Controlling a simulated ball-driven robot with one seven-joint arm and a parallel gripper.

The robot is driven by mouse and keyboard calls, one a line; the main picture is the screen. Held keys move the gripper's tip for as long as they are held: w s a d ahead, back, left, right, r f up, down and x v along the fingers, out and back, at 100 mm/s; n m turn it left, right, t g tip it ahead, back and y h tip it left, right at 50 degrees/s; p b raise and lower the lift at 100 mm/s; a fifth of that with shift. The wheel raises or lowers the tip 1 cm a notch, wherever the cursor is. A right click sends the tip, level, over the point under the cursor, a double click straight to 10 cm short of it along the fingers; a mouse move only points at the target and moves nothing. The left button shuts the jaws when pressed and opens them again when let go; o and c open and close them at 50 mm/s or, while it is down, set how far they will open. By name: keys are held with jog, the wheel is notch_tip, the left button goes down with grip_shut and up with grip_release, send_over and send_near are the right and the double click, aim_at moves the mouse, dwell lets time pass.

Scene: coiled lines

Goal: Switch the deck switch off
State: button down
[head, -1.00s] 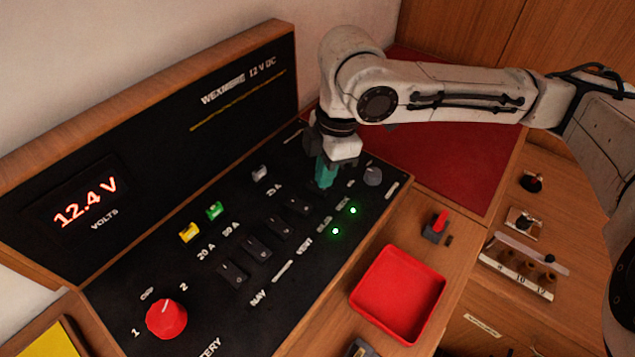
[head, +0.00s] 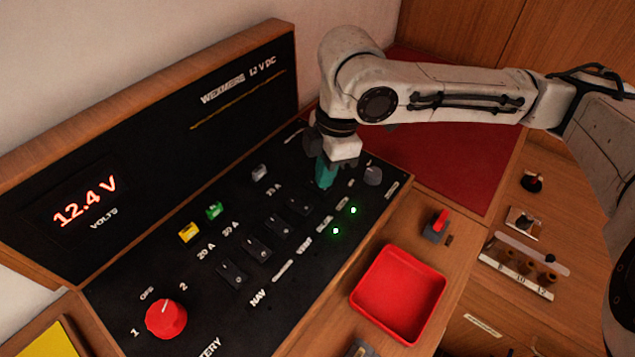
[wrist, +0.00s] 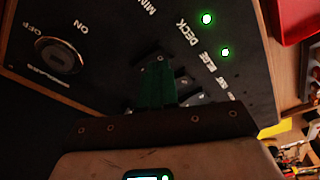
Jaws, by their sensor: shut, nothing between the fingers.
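My gripper (head: 325,173) points down at the far end of the switch row on the black panel, its teal fingers shut and empty. In the wrist view the shut fingers (wrist: 158,88) reach to the panel close to the DECK label (wrist: 195,36). They cover the spot in line with that label, so the deck switch and its position are hidden; I cannot tell whether they touch it. Several black rocker switches (head: 278,226) run along the panel toward the near left. Two green lamps (head: 353,210) (head: 336,231) are lit; both also show in the wrist view (wrist: 207,18) (wrist: 225,52).
A round grey key switch (head: 372,176) stands right of my gripper; its OFF and ON marks show in the wrist view. A red knob (head: 166,319), yellow and green fuses (head: 214,210) and a display reading 12.4 V (head: 85,203) are left. A red tray (head: 385,322) stands right.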

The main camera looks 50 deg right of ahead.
jog(key=shift+f+b, duration=0.5)
jog(key=shift+f, duration=0.25)
dwell(0.4)
notch_tip(320, 180, up, 7)
jog(key=p, duration=0.6)
dwell(0.9)
